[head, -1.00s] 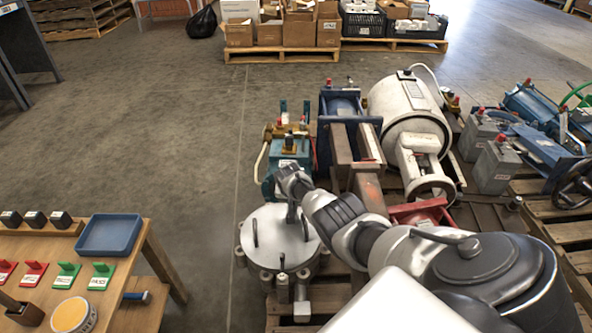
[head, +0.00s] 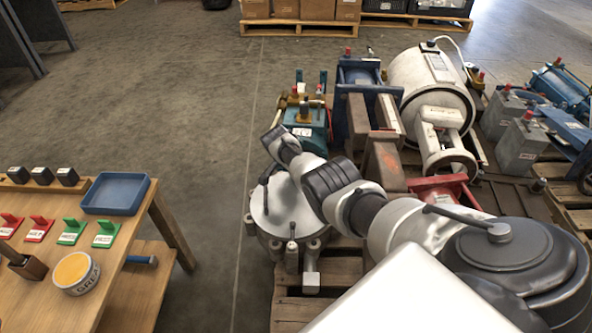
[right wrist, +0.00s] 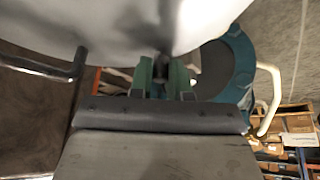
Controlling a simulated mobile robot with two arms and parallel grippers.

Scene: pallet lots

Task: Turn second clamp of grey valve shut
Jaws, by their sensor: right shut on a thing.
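The grey valve (head: 262,222) is a round pale metal lid with dark clamp handles, on a pallet at the centre. One clamp handle (head: 292,231) stands at its near edge, and another (head: 265,197) stands at its left. My right arm reaches over the lid's right side, and its gripper is hidden in the head view. In the right wrist view my right gripper (right wrist: 162,78) is shut on a dark clamp handle (right wrist: 162,66) just below the lid (right wrist: 125,25). A second dark handle (right wrist: 80,65) hangs to the left. Which clamp is held cannot be told.
A teal machine (head: 306,130) stands just behind the valve. Rusty beams (head: 383,160) and a white machine (head: 430,85) crowd the right. A wooden table (head: 110,262) with a blue tray (head: 116,193) stands at left. Floor between table and pallet is clear.

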